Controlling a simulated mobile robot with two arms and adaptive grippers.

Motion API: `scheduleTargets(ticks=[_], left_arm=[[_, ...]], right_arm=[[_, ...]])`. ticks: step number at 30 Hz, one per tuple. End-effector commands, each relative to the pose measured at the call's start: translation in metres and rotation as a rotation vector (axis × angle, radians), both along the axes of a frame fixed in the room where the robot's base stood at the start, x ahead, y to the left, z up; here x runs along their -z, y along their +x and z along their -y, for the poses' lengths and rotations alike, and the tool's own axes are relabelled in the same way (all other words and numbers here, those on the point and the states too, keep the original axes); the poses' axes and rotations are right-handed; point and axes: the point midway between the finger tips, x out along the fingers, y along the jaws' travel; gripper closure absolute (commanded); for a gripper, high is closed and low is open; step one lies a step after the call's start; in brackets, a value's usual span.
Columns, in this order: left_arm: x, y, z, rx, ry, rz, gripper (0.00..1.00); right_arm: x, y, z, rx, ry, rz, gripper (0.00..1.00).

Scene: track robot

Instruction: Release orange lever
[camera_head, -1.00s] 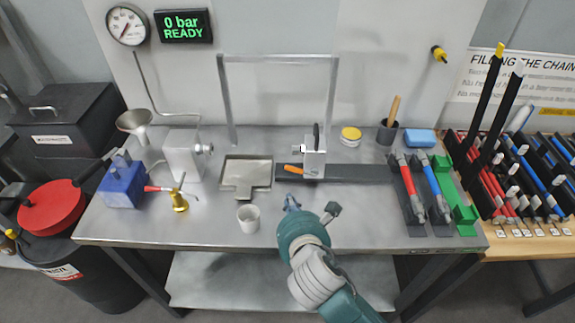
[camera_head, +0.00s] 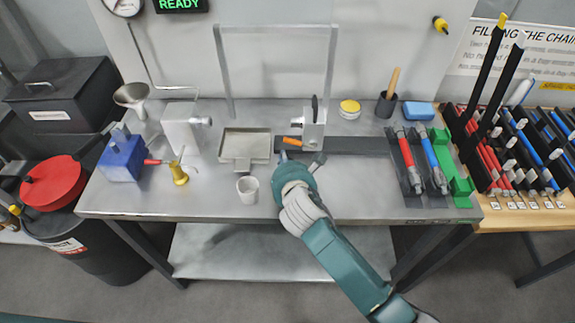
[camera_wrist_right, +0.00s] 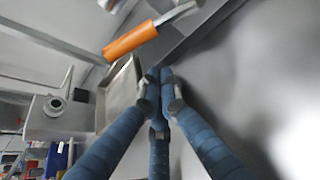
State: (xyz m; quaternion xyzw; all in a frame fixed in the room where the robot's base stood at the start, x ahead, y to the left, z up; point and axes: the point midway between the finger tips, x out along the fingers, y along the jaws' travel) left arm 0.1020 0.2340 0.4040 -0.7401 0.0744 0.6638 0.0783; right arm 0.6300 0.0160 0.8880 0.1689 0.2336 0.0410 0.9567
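The orange lever (camera_head: 292,141) sticks out to the left from the small metal clamp block (camera_head: 314,132) on the workbench. In the right wrist view the orange lever (camera_wrist_right: 131,40) has a thick orange handle on a metal rod, above and left of the fingertips. My left gripper is not in view.
A metal tray (camera_head: 262,146) and a white cup (camera_head: 248,190) stand left of the gripper. A dark rail (camera_head: 352,145) runs right of the clamp block toward the red tool (camera_head: 408,162) and blue tool (camera_head: 433,160). The bench front right of the gripper is clear.

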Motion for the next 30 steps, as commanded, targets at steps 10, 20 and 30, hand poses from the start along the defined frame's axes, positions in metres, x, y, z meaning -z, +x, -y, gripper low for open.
scheduleTargets(ticks=[10, 20, 30], left_arm=[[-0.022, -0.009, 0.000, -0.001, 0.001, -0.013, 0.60], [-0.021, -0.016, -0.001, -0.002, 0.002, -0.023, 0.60], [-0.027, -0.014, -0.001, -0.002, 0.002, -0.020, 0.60]], right_arm=[[-0.035, -0.007, 0.013, -0.001, -0.001, -0.001, 1.00], [-0.036, -0.007, 0.013, -0.001, -0.001, -0.001, 1.00], [-0.040, -0.007, 0.014, -0.001, 0.047, 0.001, 1.00]])
